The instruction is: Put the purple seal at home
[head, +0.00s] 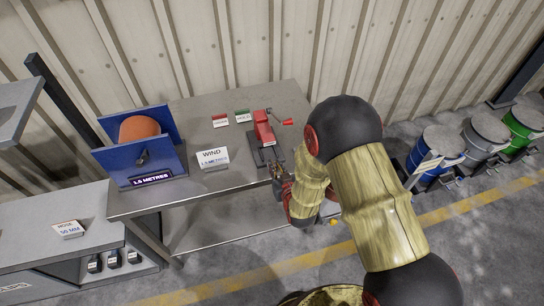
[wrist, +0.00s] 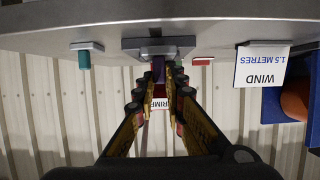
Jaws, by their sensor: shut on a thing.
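A small purple piece (wrist: 158,68), which looks like the purple seal, sits between the fingertips of my gripper (wrist: 158,78) in the upside-down wrist view. My gripper is shut on it. In the head view my gripper (head: 283,190) is at the front edge of the grey table (head: 190,195), just in front of a red device with a crank (head: 264,132). The seal cannot be made out there. A grey block (wrist: 158,46) lies close beyond the fingertips in the wrist view. I see no place clearly marked home.
Red and green cards (head: 220,121) stand at the back. Several drums (head: 438,150) are on the right. A HOSE sign (head: 68,229) is at lower left.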

